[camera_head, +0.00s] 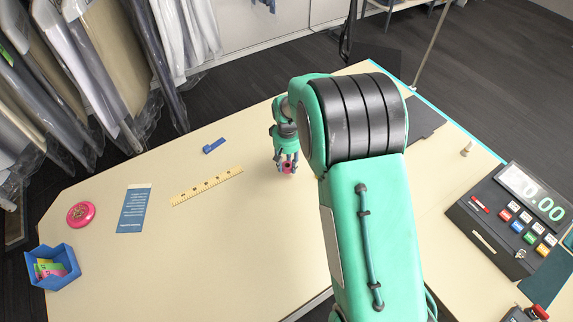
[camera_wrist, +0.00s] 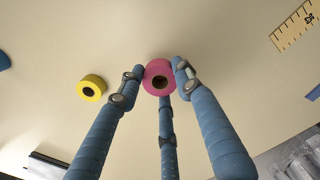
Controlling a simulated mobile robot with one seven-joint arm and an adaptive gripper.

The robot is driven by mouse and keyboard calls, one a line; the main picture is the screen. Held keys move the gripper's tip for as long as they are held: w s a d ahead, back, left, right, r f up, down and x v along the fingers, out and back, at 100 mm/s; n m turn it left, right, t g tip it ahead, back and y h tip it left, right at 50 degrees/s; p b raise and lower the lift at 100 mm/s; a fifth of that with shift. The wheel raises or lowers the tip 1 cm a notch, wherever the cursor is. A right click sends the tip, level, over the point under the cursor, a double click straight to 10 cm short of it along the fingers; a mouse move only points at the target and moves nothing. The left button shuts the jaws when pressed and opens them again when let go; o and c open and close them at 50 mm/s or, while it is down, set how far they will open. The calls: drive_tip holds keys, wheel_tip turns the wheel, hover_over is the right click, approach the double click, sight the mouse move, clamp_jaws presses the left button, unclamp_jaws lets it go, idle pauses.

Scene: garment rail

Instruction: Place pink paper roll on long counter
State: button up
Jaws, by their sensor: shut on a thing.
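The pink paper roll (camera_wrist: 158,67) is between the blue fingers of my gripper (camera_wrist: 160,78) in the wrist view, its round end with a dark core facing the camera. My gripper (camera_head: 287,165) is shut on it. In the head view only a small part of the pink roll (camera_head: 288,169) shows between the fingertips. It is over the long counter (camera_head: 230,236), a pale cream top; I cannot tell whether the roll touches it. A yellow roll (camera_wrist: 91,88) stands apart to the left in the wrist view; my arm hides it in the head view.
A yellow ruler (camera_head: 207,186), a blue stapler-like item (camera_head: 214,145), a blue card (camera_head: 134,208), a pink disc (camera_head: 81,214) and a blue box (camera_head: 53,268) lie to the left. A cash register (camera_head: 514,216) stands right. Bagged garments (camera_head: 85,70) hang behind. The counter's front middle is clear.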

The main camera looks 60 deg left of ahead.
sight(286, 165)
drive_tip(key=shift+w+a+f, duration=0.1)
drive_tip(key=shift+w+a, duration=0.15)
drive_tip(key=shift+a, duration=0.3)
drive_tip(key=shift+w+a, duration=0.25)
drive_tip(key=shift+a, duration=0.3)
drive_tip(key=shift+f+p, duration=0.3)
drive_tip(key=shift+f, duration=1.45)
drive_tip(key=shift+f, duration=0.15)
drive_tip(key=o, duration=1)
drive_tip(key=shift+r, duration=0.2)
drive_tip(key=shift+a+r+b, duration=0.1)
drive_tip(key=shift+r+b, duration=0.35)
drive_tip(key=shift+r, duration=5.55)
